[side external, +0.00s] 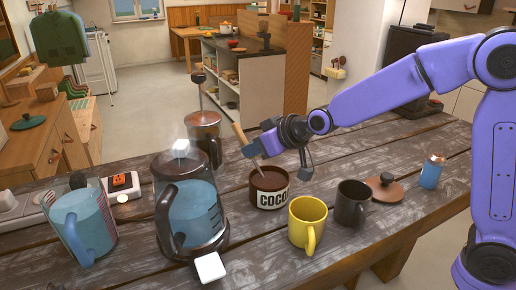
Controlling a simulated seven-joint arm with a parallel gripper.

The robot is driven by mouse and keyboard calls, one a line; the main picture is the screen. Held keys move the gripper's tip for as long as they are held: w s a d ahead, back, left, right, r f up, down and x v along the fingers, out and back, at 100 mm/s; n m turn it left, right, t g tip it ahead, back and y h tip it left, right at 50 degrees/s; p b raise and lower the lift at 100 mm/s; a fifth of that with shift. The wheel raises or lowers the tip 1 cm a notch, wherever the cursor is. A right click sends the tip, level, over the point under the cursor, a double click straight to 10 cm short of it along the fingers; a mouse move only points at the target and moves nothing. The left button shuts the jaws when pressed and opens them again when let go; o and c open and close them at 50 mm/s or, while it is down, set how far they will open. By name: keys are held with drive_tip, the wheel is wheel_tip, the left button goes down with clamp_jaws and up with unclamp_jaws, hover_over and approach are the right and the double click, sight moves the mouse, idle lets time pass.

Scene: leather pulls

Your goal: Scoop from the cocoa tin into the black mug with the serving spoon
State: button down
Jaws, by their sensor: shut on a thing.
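The cocoa tin (269,197) stands open on the table, dark with a white "COCO" label and dark brown contents. My gripper (251,150) is above its left rim, shut on the serving spoon (239,133). The spoon is tilted, its wooden handle sticking up to the left and its thin lower part reaching down to the tin's opening. The spoon's bowl is hidden, so I cannot tell whether it holds cocoa. The black mug (352,204) stands upright to the right of the tin, its inside dark.
A yellow mug (307,222) stands in front, between tin and black mug. A brown lid (384,187) and a blue bottle (432,171) are to the right.

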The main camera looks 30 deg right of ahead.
sight(258, 166)
drive_tip(key=shift+w, duration=0.2)
drive_tip(key=shift+s, duration=0.1)
drive_tip(key=shift+s+d, duration=0.3)
drive_tip(key=shift+s, duration=0.3)
drive_tip(key=shift+w, duration=0.1)
drive_tip(key=shift+w+a, duration=0.35)
drive_tip(key=shift+w, duration=0.15)
drive_tip(key=shift+s+d, duration=0.25)
drive_tip(key=shift+s, duration=0.2)
wheel_tip(258, 166, up, 6)
drive_tip(key=shift+r, duration=0.2)
idle(0.6)
idle(0.8)
